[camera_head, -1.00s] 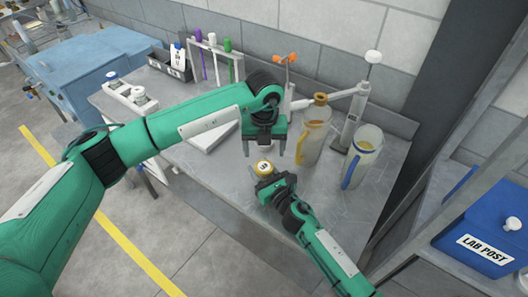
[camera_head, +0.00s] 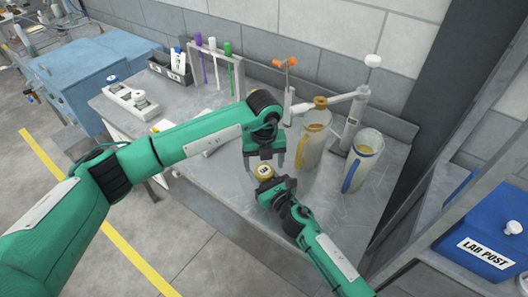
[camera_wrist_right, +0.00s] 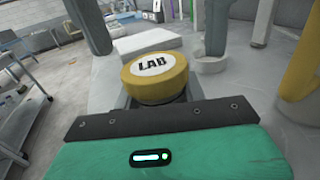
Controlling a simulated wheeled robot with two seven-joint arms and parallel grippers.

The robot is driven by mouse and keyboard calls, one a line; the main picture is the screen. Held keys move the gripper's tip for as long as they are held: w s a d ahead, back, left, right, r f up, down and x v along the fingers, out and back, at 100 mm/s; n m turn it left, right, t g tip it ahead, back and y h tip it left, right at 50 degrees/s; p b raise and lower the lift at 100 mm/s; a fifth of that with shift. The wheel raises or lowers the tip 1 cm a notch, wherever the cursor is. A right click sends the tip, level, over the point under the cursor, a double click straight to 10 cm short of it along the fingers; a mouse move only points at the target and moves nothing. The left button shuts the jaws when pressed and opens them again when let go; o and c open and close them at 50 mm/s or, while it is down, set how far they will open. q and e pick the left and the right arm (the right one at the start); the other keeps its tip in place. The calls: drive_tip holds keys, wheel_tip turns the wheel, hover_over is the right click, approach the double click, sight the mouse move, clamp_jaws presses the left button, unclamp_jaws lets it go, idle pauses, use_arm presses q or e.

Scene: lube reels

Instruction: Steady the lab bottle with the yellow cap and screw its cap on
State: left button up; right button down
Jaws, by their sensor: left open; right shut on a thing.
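The yellow cap (camera_head: 264,170) with a white LAB label sits on top of the bottle at the front edge of the bench. It shows large in the right wrist view (camera_wrist_right: 156,78). The bottle body is mostly hidden by my right gripper (camera_head: 267,184), which is shut on it below the cap and holds it upright. My left gripper (camera_head: 264,160) points down, open and empty, just above and behind the cap. Its two fingers show left and right beyond the cap in the right wrist view (camera_wrist_right: 153,40). Whether the cap sits fully down on the neck cannot be told.
A blue LAB POST box (camera_head: 490,225) is far right.

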use_arm(q)
drive_tip(key=shift+f, duration=1.15)
drive_tip(key=c, duration=1.2)
drive_tip(key=m, duration=0.6)
drive_tip(key=shift+m, duration=0.4)
drive_tip(key=o, duration=1.1)
drive_tip(key=shift+s+d, duration=0.15)
drive_tip(key=shift+d, duration=0.05)
